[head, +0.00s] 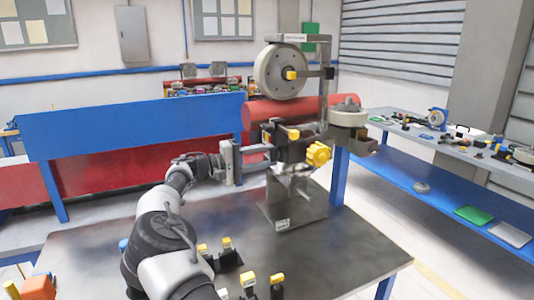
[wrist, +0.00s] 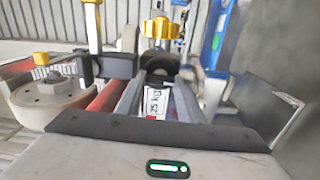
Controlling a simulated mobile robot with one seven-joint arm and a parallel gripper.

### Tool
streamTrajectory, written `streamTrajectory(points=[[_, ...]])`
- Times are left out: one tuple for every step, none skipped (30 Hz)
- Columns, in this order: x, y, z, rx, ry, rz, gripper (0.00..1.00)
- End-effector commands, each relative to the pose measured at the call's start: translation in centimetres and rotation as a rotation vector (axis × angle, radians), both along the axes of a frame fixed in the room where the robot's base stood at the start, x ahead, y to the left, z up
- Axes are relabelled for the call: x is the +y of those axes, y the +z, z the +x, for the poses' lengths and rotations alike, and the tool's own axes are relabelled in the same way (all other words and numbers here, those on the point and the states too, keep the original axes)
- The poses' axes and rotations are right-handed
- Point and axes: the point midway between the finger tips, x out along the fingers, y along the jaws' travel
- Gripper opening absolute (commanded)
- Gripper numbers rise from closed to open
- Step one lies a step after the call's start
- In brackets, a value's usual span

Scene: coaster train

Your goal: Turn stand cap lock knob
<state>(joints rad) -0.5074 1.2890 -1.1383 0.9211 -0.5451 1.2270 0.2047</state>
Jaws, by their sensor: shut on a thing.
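My gripper (head: 268,153) reaches the stand's left side from the left, below the red cylinder. In the wrist view, my gripper's fingers (wrist: 158,72) close on a dark rounded part (wrist: 160,58), which looks like the lock knob; the fingers partly hide it. A yellow lobed knob (head: 318,154) is on the stand's right side. It also shows beyond the fingertips in the wrist view (wrist: 160,28). A yellow-tipped handle (head: 288,133) sits above my gripper.
The metal table (head: 345,255) is clear at its front right. Several yellow-topped dark pieces (head: 249,280) stand near its front edge by my arm. A blue panel (head: 130,125) is behind at left. A blue-shelved bench (head: 425,170) with tools stands at right.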

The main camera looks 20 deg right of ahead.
Motion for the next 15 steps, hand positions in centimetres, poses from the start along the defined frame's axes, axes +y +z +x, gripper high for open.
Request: streamTrajectory(points=[[0.01, 0.07, -0.01, 0.018, -0.001, 0.001, 0.12], [0.00, 0.06, -0.02, 0.028, -0.001, 0.000, 0.12], [-0.01, 0.07, -0.02, 0.040, -0.001, -0.001, 0.12], [-0.01, 0.07, -0.03, 0.048, -0.001, -0.002, 0.12], [-0.01, 0.06, -0.03, 0.054, -0.001, -0.002, 0.12], [-0.01, 0.03, -0.03, 0.061, -0.001, -0.002, 0.12], [-0.02, 0.01, -0.04, 0.066, -0.001, -0.002, 0.12], [-0.02, 0.00, -0.04, 0.069, -0.001, -0.002, 0.12], [-0.02, -0.03, -0.04, 0.074, -0.002, -0.002, 0.12], [-0.02, -0.03, -0.05, 0.076, -0.002, -0.002, 0.12], [-0.02, -0.04, -0.05, 0.077, -0.002, -0.002, 0.12], [-0.02, -0.05, -0.05, 0.079, -0.002, -0.002, 0.12], [-0.02, -0.06, -0.05, 0.079, -0.002, -0.002, 0.12], [-0.02, -0.06, -0.05, 0.080, -0.002, -0.002, 0.12], [-0.02, -0.06, -0.06, 0.079, -0.002, -0.002, 0.12]])
